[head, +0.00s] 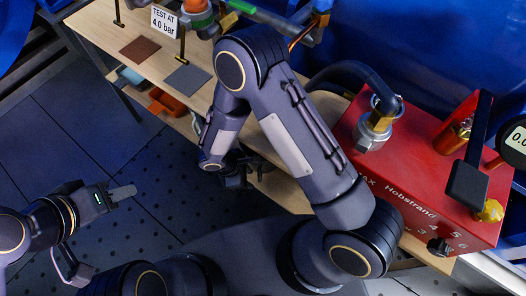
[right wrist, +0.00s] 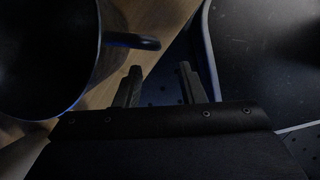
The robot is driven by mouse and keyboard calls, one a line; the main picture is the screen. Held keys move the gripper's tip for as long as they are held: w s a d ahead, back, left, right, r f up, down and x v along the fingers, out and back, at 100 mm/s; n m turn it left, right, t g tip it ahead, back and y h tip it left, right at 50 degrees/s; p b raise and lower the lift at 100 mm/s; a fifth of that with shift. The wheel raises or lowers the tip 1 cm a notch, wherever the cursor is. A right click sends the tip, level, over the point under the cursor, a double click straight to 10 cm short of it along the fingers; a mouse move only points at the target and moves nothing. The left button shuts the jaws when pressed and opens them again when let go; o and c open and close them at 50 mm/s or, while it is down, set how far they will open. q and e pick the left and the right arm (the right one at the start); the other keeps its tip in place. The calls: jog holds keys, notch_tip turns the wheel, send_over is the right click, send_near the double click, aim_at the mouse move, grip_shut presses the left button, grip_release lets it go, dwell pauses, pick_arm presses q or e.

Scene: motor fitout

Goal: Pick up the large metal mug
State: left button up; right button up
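A large dark round vessel with a handle, which looks like the mug (right wrist: 40,60), fills the left of the right wrist view. Its handle (right wrist: 142,42) sticks out to the right, just beyond my right fingertips. My right gripper (right wrist: 158,80) is open, with an empty gap between its two fingers. In the head view my right gripper (head: 240,172) is at the bench's front edge, partly behind my own arm. I cannot make out the mug in the head view. My left gripper (head: 122,192) is over the floor at the left, away from the bench; its finger opening is unclear.
The wooden bench (head: 98,32) runs diagonally, with a brown mat (head: 140,48), a grey mat (head: 187,79) and a "TEST AT 4.0 bar" sign (head: 164,21). A red machine (head: 418,165) with a hose (head: 345,72) stands at the right. Orange and other bins (head: 165,102) sit below the bench.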

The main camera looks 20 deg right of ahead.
jog(key=d, duration=0.1)
jog(key=d+f, duration=0.1)
jog(key=d, duration=0.1)
jog(key=shift+s+d, duration=0.1)
jog(key=shift+s, duration=0.05)
grip_shut()
